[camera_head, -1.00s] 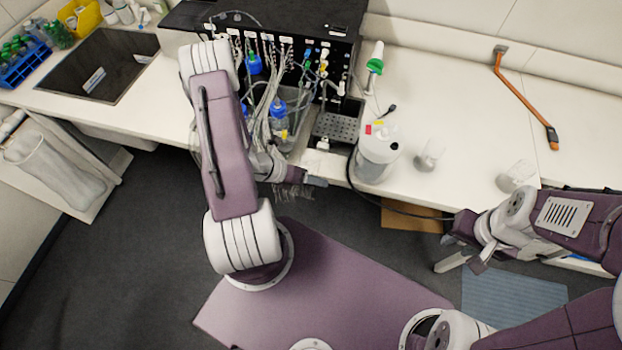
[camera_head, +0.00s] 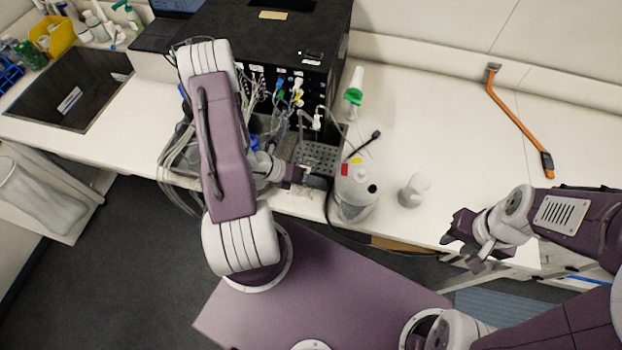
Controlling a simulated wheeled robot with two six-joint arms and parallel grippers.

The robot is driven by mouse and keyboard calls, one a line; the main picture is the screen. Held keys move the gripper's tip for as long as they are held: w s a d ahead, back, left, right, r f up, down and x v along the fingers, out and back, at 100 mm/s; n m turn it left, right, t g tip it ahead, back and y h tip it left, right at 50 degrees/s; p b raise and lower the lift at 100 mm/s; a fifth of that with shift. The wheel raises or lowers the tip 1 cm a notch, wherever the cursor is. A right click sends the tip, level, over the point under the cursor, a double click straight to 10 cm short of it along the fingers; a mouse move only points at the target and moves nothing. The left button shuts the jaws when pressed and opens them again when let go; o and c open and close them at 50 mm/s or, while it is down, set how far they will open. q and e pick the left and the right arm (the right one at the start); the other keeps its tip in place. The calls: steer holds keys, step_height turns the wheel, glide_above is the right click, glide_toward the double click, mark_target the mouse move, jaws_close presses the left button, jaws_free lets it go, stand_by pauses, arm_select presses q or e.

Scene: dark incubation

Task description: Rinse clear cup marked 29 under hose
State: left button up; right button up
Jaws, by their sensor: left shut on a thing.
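A clear cup (camera_head: 413,190) stands upright on the counter, right of the white jug; no number on it can be read. My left gripper (camera_head: 304,174) is at the counter's front edge, before the perforated metal tray of the black machine. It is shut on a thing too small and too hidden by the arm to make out. A black hose end (camera_head: 373,137) sticks up behind the jug. My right gripper (camera_head: 476,255) hangs in front of the counter edge at the right; its fingers look apart and empty.
The white jug (camera_head: 355,193) with red and yellow marks stands close right of my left gripper. The black machine (camera_head: 270,45) with many tubes is behind it. A green-capped bottle (camera_head: 354,95) and an orange tool (camera_head: 518,120) are further back. The counter between them is clear.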

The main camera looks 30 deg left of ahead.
arm_select(q)
steer(key=shift+w+a, duration=0.1)
steer(key=shift+w, duration=0.1)
steer(key=w, duration=0.3)
steer(key=w+a+f, duration=0.1)
steer(key=w, duration=0.2)
steer(key=w+a, duration=0.1)
steer(key=w, duration=0.3)
steer(key=shift+a+f, duration=0.2)
steer(key=shift+f, duration=0.2)
steer(key=shift+w+a, duration=0.15)
steer(key=shift+w, duration=0.7)
arm_select(e)
steer(key=shift+s, duration=0.2)
arm_select(q)
steer(key=shift+s, duration=0.1)
steer(key=s+d, duration=0.1)
steer(key=s, duration=0.3)
steer(key=s+d+r, duration=0.1)
steer(key=s, duration=0.3)
steer(key=s+d+r, duration=0.1)
steer(key=s, duration=0.3)
steer(key=shift+s+b, duration=0.35)
steer(key=shift+b, duration=0.05)
arm_select(e)
steer(key=shift+f, duration=0.3)
